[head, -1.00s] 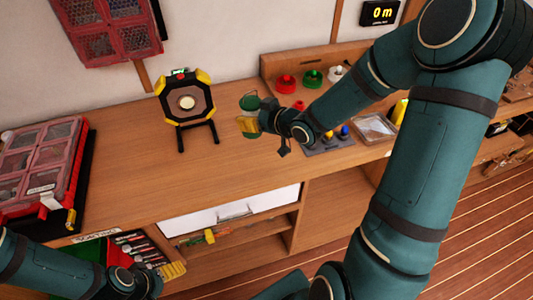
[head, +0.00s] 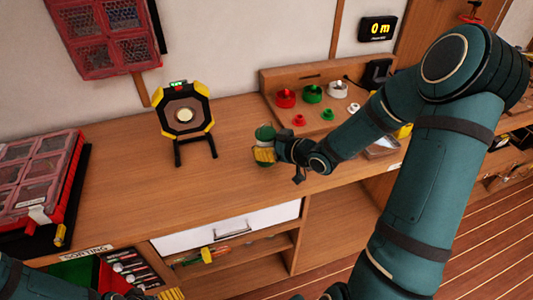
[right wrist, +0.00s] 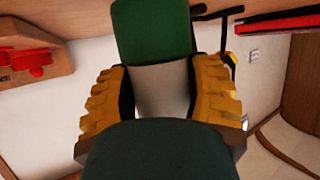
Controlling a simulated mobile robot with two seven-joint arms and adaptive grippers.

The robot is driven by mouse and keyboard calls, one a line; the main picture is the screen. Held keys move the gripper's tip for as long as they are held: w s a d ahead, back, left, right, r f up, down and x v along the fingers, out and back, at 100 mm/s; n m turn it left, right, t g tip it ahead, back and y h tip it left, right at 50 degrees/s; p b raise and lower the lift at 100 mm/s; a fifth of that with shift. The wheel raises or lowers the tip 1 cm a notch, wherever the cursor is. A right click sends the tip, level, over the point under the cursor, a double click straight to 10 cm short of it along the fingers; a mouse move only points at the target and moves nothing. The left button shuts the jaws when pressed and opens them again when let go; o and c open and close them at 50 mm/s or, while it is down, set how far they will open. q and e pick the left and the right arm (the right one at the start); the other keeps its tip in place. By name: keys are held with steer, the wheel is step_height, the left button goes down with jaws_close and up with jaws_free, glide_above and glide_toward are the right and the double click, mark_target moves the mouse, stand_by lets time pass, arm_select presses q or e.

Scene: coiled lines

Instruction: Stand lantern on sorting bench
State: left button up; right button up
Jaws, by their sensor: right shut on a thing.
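The lantern (head: 265,132) has green ends and a pale middle. My right gripper (head: 264,155) is shut on it. In the right wrist view the yellow ridged fingers (right wrist: 160,95) press on both sides of the lantern's pale middle (right wrist: 160,84). In the head view the lantern looks roughly upright over the wooden sorting bench (head: 120,210); I cannot tell whether its bottom touches the top. My left gripper (head: 170,294) shows only a bit of yellow at the bottom edge.
A black and yellow work light (head: 184,116) stands on the bench left of the lantern. A red organizer case (head: 40,180) lies at the left end. A wooden rack with red and green cups (head: 285,98) stands behind on the right. The bench top between light and case is clear.

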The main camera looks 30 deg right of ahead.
step_height(320, 180, down, 2)
steer(key=shift+w+f, duration=0.1)
steer(key=shift+f+b, duration=0.15)
steer(key=shift+b, duration=0.15)
steer(key=o, duration=1.3)
steer(key=shift+r, duration=0.3)
steer(key=p+v, duration=0.3)
steer(key=v, duration=0.9)
